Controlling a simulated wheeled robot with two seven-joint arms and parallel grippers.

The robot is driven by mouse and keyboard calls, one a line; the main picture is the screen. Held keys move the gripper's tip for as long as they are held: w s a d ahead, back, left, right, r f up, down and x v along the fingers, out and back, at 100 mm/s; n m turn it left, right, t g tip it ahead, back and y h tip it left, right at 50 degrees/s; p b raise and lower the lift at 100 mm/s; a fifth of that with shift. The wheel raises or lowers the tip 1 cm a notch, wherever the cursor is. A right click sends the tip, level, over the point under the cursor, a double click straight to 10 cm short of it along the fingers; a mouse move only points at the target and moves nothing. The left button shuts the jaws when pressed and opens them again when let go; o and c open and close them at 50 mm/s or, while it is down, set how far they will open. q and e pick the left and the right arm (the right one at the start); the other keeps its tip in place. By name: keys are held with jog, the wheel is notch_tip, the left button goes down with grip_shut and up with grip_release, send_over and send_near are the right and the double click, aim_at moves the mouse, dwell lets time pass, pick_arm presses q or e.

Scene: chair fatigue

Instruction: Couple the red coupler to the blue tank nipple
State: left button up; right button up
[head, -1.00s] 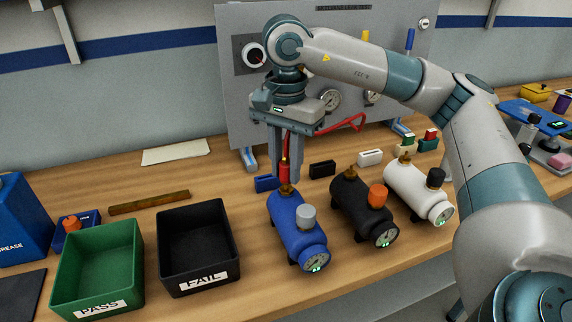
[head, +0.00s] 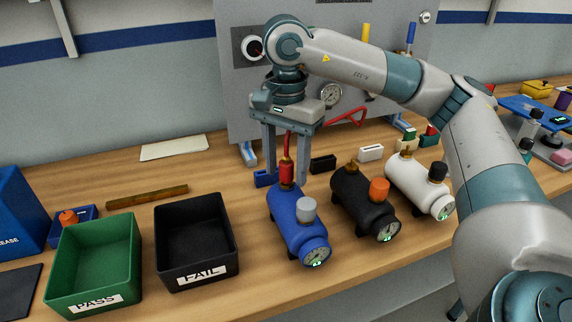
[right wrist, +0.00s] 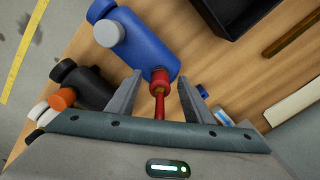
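The blue tank (head: 292,222), with a grey knob and a lit gauge at its front end, lies on the bench in the head view. The red coupler (head: 287,174) stands upright on the tank's rear top, where the nipple is; the coupler hides the nipple. A red hose runs up from it. My right gripper (head: 288,180) is open, one finger on each side of the coupler and apart from it. In the right wrist view the red coupler (right wrist: 160,79) meets the blue tank (right wrist: 140,42) between the spread fingers. My left gripper is not in view.
The black tank (head: 362,205) and white tank (head: 415,188) lie to the right. The green PASS bin (head: 135,250) and black FAIL bin (head: 233,238) stand at left. A grey gauge panel (head: 240,100) rises behind. Small coloured blocks lie behind the tanks.

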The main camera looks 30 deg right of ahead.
aim_at(286, 156)
jog(key=shift+r, duration=0.1)
jog(key=shift+r, duration=0.55)
notch_tip(286, 156, up, 16)
jog(key=p, duration=0.1)
dwell(0.4)
dwell(0.9)
